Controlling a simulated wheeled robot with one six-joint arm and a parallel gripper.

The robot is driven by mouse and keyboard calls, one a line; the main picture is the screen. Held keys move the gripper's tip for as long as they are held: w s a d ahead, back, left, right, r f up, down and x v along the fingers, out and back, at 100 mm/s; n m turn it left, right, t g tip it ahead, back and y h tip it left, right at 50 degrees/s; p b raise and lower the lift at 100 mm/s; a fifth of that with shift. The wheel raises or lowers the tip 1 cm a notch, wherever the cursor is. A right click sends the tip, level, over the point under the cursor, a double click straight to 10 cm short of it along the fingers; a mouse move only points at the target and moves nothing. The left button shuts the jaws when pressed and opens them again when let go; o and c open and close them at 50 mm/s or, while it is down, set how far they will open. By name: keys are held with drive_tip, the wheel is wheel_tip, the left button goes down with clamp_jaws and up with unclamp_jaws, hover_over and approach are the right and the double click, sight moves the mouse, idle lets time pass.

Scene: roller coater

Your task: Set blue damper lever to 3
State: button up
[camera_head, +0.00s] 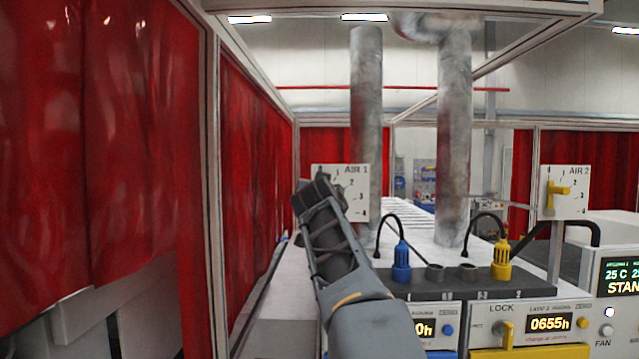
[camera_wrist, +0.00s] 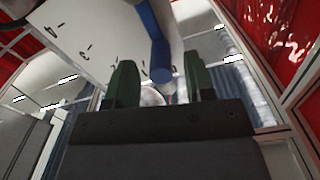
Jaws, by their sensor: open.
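The fingers are open, with a gap on each side of the lever. Which number the lever points to cannot be told.
The AIR 2 panel (camera_head: 575,205) with a yellow lever (camera_head: 558,193) stands at the right. Below are a blue plug (camera_head: 401,262), a yellow plug (camera_head: 502,260) and control boxes (camera_head: 535,328). Metal ducts (camera_head: 455,130) rise behind. Red curtains (camera_head: 120,130) line the left.

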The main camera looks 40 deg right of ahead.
drive_tip(key=shift+x, duration=0.85)
drive_tip(key=shift+c, duration=0.2)
clamp_jaws()
